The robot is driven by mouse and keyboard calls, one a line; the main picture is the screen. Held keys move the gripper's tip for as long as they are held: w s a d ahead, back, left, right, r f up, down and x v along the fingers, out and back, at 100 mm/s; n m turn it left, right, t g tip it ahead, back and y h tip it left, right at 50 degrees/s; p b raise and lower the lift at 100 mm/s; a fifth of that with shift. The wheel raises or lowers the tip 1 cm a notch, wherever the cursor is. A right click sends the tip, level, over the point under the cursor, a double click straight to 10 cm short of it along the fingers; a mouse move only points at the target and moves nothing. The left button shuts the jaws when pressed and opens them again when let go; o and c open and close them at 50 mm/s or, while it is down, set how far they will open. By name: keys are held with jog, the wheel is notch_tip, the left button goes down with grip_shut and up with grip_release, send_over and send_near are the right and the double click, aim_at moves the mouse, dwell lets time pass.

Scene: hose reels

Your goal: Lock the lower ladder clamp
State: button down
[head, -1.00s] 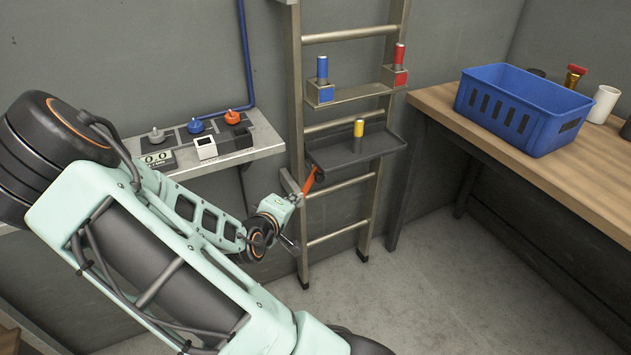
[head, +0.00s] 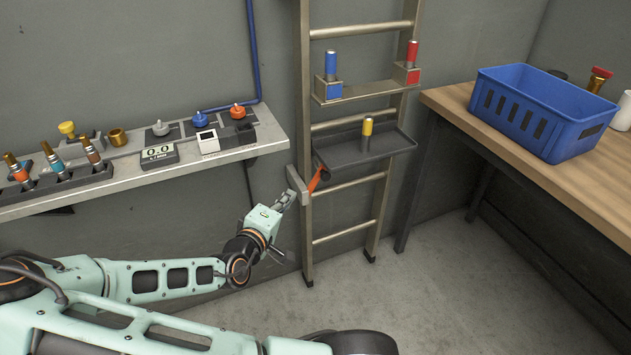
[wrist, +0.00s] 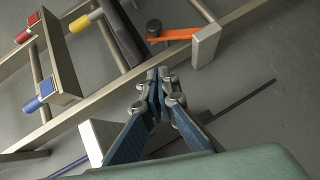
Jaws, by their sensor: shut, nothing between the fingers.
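The lower ladder clamp is a pale block (head: 297,185) on the ladder's left rail with an orange lever (head: 318,180), which slants up to the right toward a dark round knob. In the wrist view the orange lever (wrist: 172,36) and the block (wrist: 207,46) lie ahead of the fingers. My gripper (head: 291,196) is just left of and slightly below the clamp block in the head view. In the wrist view my gripper (wrist: 159,76) has its fingertips together, empty, with a visible gap to the lever. Whether it touches the rail is unclear.
The ladder (head: 308,235) stands against the wall, bearing a dark tray (head: 390,146) with a yellow-topped cylinder and a shelf with blue and red ones. A wall shelf (head: 225,153) with fittings is at left. A blue crate (head: 545,120) sits on the wooden bench at right.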

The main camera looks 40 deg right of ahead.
jog(key=shift+d, duration=0.1)
jog(key=b, duration=0.3)
send_near(321, 176)
jog(key=w+a+x, duration=0.1)
jog(key=x, duration=0.5)
jog(key=shift+s+d, duration=0.2)
jog(key=shift+d, duration=0.3)
jog(key=shift+d, duration=0.1)
jog(key=shift+y, duration=0.3)
jog(key=shift+s+d+m, duration=0.1)
jog(key=shift+d+m, duration=0.05)
jog(key=shift+m, duration=0.15)
jog(key=shift+p, duration=0.3)
